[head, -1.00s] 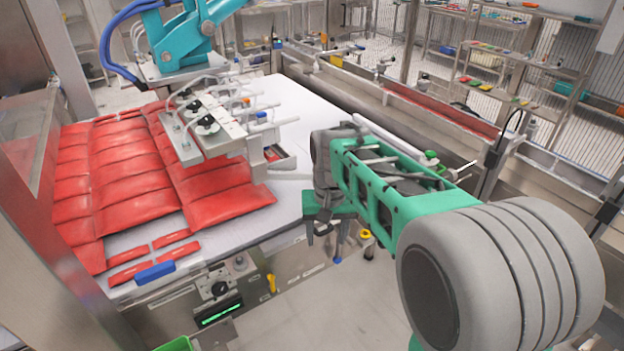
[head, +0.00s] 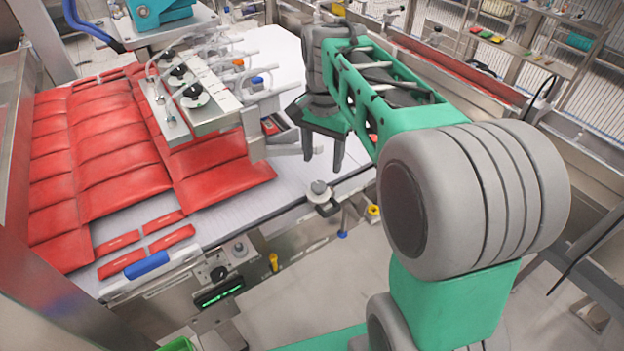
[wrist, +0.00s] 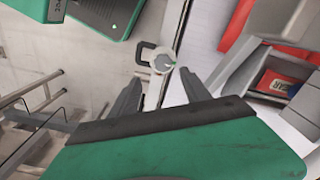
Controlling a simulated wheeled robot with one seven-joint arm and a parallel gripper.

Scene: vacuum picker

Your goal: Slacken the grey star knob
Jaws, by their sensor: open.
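A small round grey knob (head: 319,188) with a dark loop handle stands at the table's front edge; I cannot make out a star shape on it. My gripper (head: 323,160) points down with its fingers spread, above and close to this knob. In the wrist view the knob (wrist: 163,60) shows just beyond the gap between the fingertips of my gripper (wrist: 160,84). The fingers are open, hold nothing and appear apart from the knob.
The white table (head: 220,215) carries red packs (head: 125,150). The vacuum bar (head: 215,105) with its black knobs stands close left of my gripper. A yellow knob (head: 373,212) and a control box with a green display (head: 218,292) sit along the front. The floor in front is clear.

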